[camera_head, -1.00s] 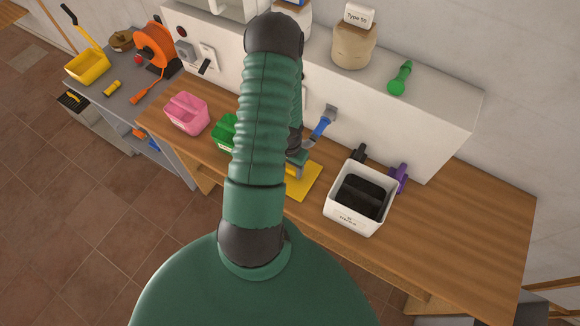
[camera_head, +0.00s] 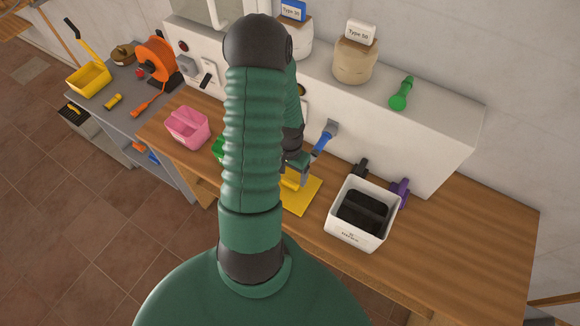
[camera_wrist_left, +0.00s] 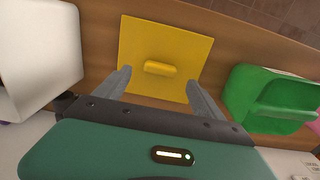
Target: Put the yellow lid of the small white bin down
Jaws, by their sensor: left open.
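The yellow lid (camera_head: 303,194) lies on the wooden counter, left of the small white bin (camera_head: 348,236). In the left wrist view the square lid (camera_wrist_left: 188,42) shows flat, with its bar handle (camera_wrist_left: 160,68) upward. My left gripper (camera_wrist_left: 158,79) is open, its fingertips apart on either side of the near end of the handle. In the head view the left gripper (camera_head: 293,182) is just over the lid and hides part of it. The white bin is uncovered, with dark contents inside. My right gripper is not in view.
A green bin (camera_wrist_left: 265,98) stands close to the right of the lid in the wrist view. A pink bin (camera_head: 187,128) is farther left. A blue-handled tap (camera_head: 324,138) and a purple one (camera_head: 400,190) stick out from the white wall box. The counter's right end is clear.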

